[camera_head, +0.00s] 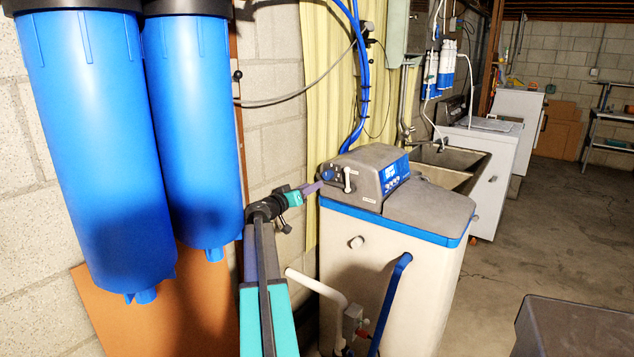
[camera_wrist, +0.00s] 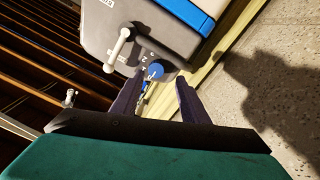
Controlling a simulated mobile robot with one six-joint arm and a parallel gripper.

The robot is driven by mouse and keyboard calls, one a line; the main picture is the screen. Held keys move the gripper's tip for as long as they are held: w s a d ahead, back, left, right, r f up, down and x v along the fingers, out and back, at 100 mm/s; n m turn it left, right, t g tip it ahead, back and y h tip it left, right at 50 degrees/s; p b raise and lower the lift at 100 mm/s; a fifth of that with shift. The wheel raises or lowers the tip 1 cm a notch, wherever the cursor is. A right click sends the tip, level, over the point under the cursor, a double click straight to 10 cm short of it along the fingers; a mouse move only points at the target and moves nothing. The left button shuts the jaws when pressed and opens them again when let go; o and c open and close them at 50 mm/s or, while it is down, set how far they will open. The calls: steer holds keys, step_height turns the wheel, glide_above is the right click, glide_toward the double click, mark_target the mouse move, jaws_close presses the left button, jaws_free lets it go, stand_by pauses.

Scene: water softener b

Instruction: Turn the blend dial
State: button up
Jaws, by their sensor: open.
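A small round blue knob (camera_wrist: 155,71), which looks like the blend dial, sits on the grey side face of the softener's control head (camera_wrist: 160,38). In the head view my gripper (camera_head: 311,188) reaches the left side of the control head.
A white lever (camera_wrist: 121,46) sticks out of the same face beside the knob, close to the left finger. Two large blue filter housings (camera_head: 95,140) hang at left. Blue hoses (camera_head: 361,75) rise behind the softener cabinet (camera_head: 400,270). Open floor (camera_head: 560,225) lies at right.

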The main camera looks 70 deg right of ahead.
mark_target(326, 175)
steer(key=d, duration=0.1)
steer(key=s+d+r+p, duration=0.1)
steer(key=d, duration=0.1)
steer(key=d+p, duration=0.1)
steer(key=d, duration=0.1)
steer(key=shift+s+r, duration=0.25)
steer(key=shift+s, duration=0.05)
steer(key=shift+p+x, duration=1.8)
steer(key=shift+p, duration=0.05)
steer(key=shift+f, duration=0.25)
steer(key=c, duration=0.6)
